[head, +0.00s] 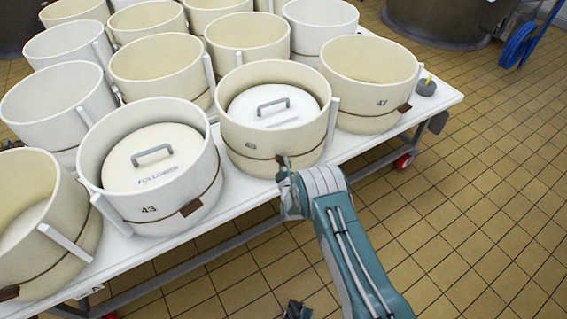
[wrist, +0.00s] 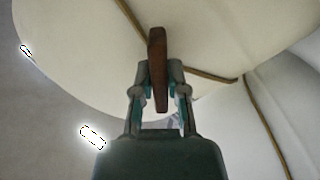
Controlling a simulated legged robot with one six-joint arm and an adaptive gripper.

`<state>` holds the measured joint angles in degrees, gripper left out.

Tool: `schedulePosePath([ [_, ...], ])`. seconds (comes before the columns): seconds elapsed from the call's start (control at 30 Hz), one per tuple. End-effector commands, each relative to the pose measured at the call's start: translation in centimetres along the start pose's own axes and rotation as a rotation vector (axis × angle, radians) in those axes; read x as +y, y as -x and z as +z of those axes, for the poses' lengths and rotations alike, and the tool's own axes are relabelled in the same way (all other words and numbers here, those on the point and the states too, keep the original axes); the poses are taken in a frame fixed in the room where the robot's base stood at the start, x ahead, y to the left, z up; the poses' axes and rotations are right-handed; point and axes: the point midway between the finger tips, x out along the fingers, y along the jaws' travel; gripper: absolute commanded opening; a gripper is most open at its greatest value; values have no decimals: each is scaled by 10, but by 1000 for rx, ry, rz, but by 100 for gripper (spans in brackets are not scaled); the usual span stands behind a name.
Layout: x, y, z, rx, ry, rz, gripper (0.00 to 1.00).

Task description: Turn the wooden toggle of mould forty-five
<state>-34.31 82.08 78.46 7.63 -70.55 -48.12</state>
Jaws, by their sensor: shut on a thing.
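Mould forty-five (head: 272,118) is a cream round mould with a cord around it, standing at the table's front edge in the head view. A lid with a metal handle sits inside it. Its brown wooden toggle (wrist: 157,68) shows in the wrist view, standing nearly upright across the picture, with the cord (wrist: 205,74) running to either side. My gripper (wrist: 158,92) is shut on the toggle, one finger on each side of it. In the head view my gripper (head: 284,170) is at the lower front of the mould and partly hides the toggle.
Mould 43 (head: 150,200) stands close on the left, with its toggle lying flat along its cord. Mould 47 (head: 368,85) stands on the right. Several more moulds fill the white table (head: 437,98) behind. A small grey object (head: 426,88) lies at its right end. The tiled floor in front is open.

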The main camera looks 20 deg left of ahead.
Motion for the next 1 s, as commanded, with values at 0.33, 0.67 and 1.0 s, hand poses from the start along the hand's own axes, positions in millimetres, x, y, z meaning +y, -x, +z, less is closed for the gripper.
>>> schedulePosePath([
  [0.33, -6, 4, 5, -13, -326, -15, 0],
  [0.67, -6, 4, 5, -16, -602, -17, 0],
  [1.0, -6, 4, 5, -17, -767, -18, 0],
])
